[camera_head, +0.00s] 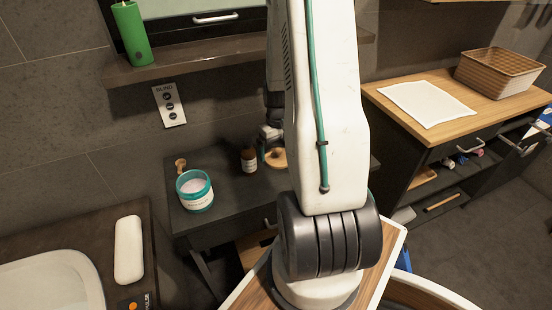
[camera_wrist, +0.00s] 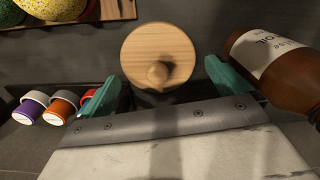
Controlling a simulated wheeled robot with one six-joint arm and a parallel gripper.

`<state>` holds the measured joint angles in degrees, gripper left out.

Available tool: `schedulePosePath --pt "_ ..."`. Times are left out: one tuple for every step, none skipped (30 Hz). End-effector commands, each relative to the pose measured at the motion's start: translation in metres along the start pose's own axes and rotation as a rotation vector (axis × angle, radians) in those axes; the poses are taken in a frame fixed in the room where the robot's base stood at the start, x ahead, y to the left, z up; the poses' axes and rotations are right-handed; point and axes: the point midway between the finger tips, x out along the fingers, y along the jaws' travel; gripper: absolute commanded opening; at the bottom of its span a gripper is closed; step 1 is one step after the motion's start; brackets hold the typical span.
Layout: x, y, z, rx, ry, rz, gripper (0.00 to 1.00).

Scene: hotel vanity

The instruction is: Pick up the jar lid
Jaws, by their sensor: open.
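The jar lid is a round pale wooden disc with a small knob. In the wrist view the lid (camera_wrist: 150,40) lies just ahead of and between the two teal fingers. My gripper (camera_wrist: 163,76) is open, with its fingers on either side of the knob and nothing held. In the head view the lid (camera_head: 276,158) is on the dark vanity top, partly hidden by my arm. My gripper (camera_head: 269,134) is just above it there. An open teal-rimmed jar (camera_head: 196,192) with whitish contents stands to the left on the same top.
A brown bottle (camera_wrist: 282,65) stands close beside the right finger; it also shows in the head view (camera_head: 249,160). A small wooden item (camera_head: 181,165) is behind the jar. A shelf (camera_head: 200,64) with a green candle (camera_head: 132,36) runs above. Several coloured containers (camera_wrist: 62,106) are at lower left.

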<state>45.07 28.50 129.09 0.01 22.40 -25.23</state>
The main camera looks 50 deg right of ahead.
Motion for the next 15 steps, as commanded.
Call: schedulePosePath --pt "0.008 0.0 0.001 0.001 -0.003 -0.001 1.0" --pt "0.011 0.001 0.0 0.001 -0.002 -0.001 1.0" --pt "0.015 0.001 0.001 0.002 -0.002 -0.001 1.0" --pt "0.017 0.001 0.001 0.002 -0.002 -0.001 1.0" --pt "0.018 0.001 0.001 0.002 -0.001 -0.001 1.0" --pt "0.019 0.001 0.0 0.002 -0.001 0.0 1.0" --pt "0.019 0.002 0.0 0.003 0.0 0.0 1.0" --pt "0.019 0.002 0.0 0.003 0.0 0.0 1.0" --pt "0.019 0.002 0.0 0.003 0.0 0.0 1.0" --pt "0.019 0.002 0.0 0.003 0.0 0.0 1.0" --pt "0.019 0.002 0.0 0.003 0.0 0.0 1.0" --pt "0.018 0.002 0.0 0.003 0.0 0.0 1.0" --pt "0.018 0.002 0.0 0.003 0.0 0.0 0.92" --pt "0.018 0.002 0.0 0.003 0.0 0.0 0.83" --pt "0.018 0.002 0.0 0.003 0.0 0.0 0.72"
